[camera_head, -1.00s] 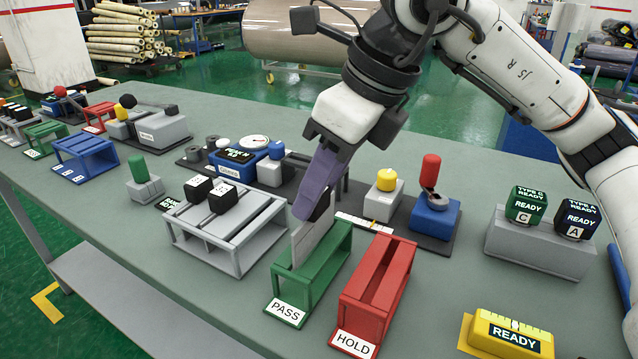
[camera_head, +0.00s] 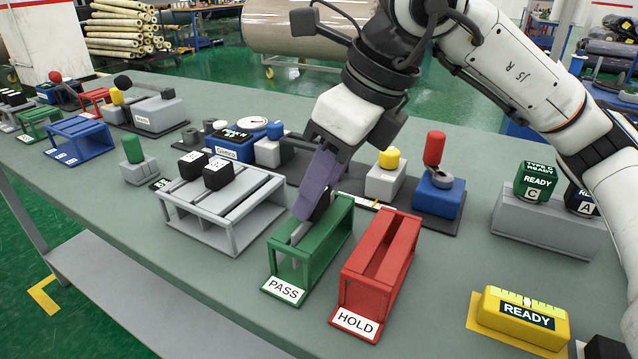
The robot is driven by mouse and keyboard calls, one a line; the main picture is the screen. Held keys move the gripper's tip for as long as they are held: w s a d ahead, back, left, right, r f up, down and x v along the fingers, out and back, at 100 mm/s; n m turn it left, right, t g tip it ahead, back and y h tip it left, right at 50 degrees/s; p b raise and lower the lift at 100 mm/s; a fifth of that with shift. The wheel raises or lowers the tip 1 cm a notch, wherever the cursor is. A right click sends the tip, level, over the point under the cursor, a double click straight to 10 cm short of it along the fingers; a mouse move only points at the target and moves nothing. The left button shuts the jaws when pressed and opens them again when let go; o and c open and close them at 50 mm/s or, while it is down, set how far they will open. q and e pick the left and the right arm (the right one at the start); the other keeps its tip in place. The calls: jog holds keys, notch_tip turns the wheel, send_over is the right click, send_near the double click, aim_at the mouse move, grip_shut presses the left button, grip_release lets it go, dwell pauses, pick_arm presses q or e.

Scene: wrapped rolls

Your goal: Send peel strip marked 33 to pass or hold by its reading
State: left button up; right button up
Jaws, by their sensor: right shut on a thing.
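My right gripper (camera_head: 306,205) comes down over the green rack labelled PASS (camera_head: 318,235). It is shut on a light grey strip (camera_head: 300,232), whose lower part is down in the slot of the green rack. The black top of the strip is mostly hidden by the fingers, and I cannot read any marking on it. The red rack labelled HOLD (camera_head: 383,265) stands just right of the green one, with its slot empty. A blue tester with a dark display (camera_head: 235,143) stands behind; its reading is too small to make out. My left gripper is not in view.
A grey rack (camera_head: 220,215) holding two black-topped pieces stands left of the green rack. A yellow READY block (camera_head: 522,315) is at the front right. Blocks with yellow (camera_head: 388,172) and red (camera_head: 434,165) knobs stand behind the red rack.

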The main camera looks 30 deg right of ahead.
jog(key=shift+f, duration=0.4)
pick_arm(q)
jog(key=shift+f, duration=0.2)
pick_arm(e)
jog(key=o, duration=1.1)
jog(key=shift+s+d+r, duration=0.1)
jog(key=shift+r, duration=0.55)
pick_arm(q)
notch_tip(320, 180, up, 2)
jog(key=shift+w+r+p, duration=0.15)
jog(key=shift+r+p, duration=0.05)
jog(key=shift+p, duration=0.55)
pick_arm(e)
jog(key=v, duration=0.9)
jog(key=shift+s, duration=0.1)
